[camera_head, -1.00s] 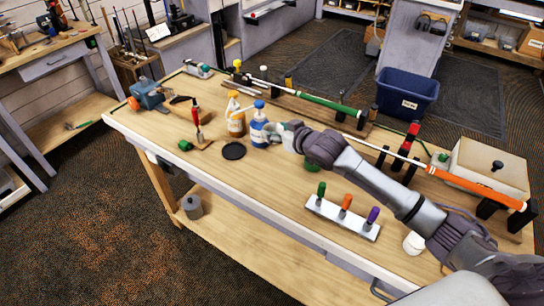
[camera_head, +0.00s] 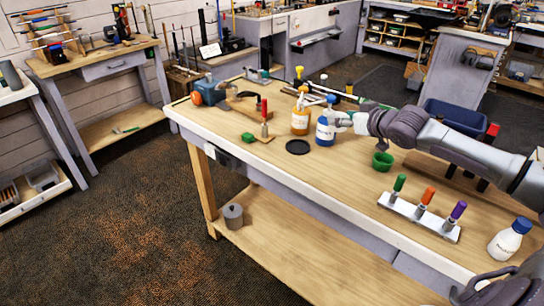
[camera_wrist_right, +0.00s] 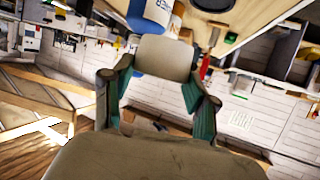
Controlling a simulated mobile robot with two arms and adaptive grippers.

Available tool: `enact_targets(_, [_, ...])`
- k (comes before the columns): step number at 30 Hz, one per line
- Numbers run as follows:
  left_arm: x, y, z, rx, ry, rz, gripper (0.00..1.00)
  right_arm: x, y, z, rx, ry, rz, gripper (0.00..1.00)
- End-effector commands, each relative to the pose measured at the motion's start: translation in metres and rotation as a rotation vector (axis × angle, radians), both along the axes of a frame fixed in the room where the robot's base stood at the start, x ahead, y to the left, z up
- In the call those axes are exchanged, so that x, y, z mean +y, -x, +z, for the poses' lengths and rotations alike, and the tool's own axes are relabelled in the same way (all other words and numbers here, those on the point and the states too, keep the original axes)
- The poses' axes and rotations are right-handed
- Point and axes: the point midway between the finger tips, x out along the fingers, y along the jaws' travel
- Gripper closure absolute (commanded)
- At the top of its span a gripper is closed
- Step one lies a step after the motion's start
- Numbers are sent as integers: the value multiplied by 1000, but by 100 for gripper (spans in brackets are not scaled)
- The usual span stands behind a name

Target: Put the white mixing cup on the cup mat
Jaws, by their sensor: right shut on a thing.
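The white mixing cup (camera_wrist_right: 165,57) is a pale, plain cylinder between the two fingers of my right gripper (camera_wrist_right: 160,92) in the right wrist view. The fingers are shut on it. In the head view, my right gripper (camera_head: 350,122) is above the bench, right beside the blue-capped bottle (camera_head: 325,128); the cup is small and hard to make out there. The cup mat (camera_head: 298,147) is a black round disc lying bare on the bench, left of and nearer than the gripper. My left gripper is not in view.
An orange bottle (camera_head: 300,118) stands behind the mat. A red-handled tool on a stand (camera_head: 264,122) is to its left. A green cup (camera_head: 382,161) and a white rack (camera_head: 420,216) with coloured grips are to the right. Bare bench lies in front of the mat.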

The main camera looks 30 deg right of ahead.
Motion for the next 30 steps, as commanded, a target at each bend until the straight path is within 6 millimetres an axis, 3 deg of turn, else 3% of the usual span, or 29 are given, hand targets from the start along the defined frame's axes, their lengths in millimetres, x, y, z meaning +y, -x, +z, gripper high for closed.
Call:
enact_targets(7, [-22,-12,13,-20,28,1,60,17,-22,-8,-6,-11,4,65])
enact_targets(19, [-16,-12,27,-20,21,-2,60,59,-87,-60,-1,-4,0,65])
enact_targets(25, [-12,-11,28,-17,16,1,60,65,-96,-72,3,0,0,65])
enact_targets(30, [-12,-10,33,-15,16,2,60,65,-95,-97,4,0,0,65])
